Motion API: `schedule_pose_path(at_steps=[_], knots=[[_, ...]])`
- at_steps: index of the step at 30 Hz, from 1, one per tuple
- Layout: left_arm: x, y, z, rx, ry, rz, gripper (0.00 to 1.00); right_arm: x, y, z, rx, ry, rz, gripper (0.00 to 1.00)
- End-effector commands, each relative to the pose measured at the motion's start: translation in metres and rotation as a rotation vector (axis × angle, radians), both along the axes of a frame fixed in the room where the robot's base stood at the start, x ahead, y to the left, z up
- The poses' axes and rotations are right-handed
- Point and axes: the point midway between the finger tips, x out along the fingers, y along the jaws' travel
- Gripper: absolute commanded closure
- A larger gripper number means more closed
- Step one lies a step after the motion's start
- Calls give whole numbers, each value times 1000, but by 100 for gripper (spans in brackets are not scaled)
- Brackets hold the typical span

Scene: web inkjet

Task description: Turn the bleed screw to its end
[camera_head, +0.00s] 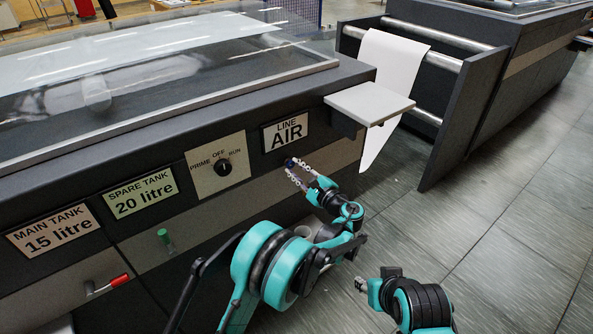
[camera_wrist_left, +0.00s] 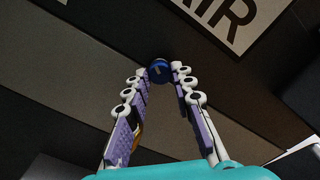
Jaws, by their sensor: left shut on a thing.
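The bleed screw (camera_wrist_left: 159,68) is a small dark blue round head with a pale slot mark, on the machine's front panel under the LINE AIR label (camera_head: 286,132). In the head view, the screw (camera_head: 290,162) shows only as a small blue spot at the fingertips. My left gripper (camera_head: 297,171) reaches up to it from below right. In the left wrist view, the two fingers of my left gripper (camera_wrist_left: 160,78) converge with their tips on either side of the screw, shut on it. My right gripper (camera_head: 366,288) is low at the bottom right, apart from the panel; its fingers are too small to judge.
Left of the screw are a PRIME/OFF/RUN selector (camera_head: 223,167), a green-handled valve (camera_head: 164,238) and a red-handled lever (camera_head: 119,281). A grey shelf (camera_head: 369,103) juts out at upper right, near a paper web (camera_head: 393,70). Open floor (camera_head: 500,230) lies to the right.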

Motion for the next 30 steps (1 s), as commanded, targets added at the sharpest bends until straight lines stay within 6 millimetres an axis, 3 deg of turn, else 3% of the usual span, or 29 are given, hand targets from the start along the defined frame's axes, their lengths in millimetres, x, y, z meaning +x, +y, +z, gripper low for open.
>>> schedule_pose_path(at_steps=[30], knots=[[1,1,0,-778,-569,-2,100,0,0,-7,0,0,0,60]])
